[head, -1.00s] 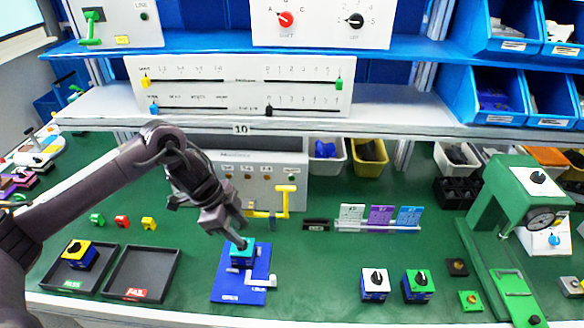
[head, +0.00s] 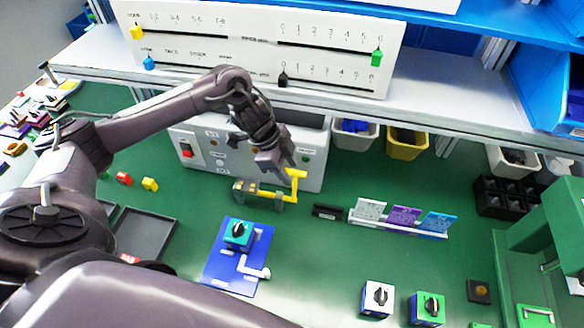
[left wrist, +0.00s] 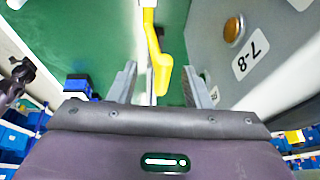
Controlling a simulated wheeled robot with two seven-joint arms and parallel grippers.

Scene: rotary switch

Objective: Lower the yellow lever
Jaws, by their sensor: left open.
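The yellow lever (head: 295,185) stands up from a yellow bar with a small brass-coloured body in front of the grey control box (head: 316,160). Its top has a short sideways handle. My left gripper (head: 282,164) is at the top of the lever, next to the handle. In the left wrist view the yellow lever (left wrist: 158,65) lies between the two spread fingers of my left gripper (left wrist: 160,78). The fingers are open, and I see a gap on both sides of the handle. My right gripper is out of view.
A blue board (head: 211,266) with a teal switch (head: 238,232) lies in front of the lever. A card rack (head: 400,227) stands to its right. The shelf (head: 440,113) overhangs behind. Green table is clear between the lever and the front switches.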

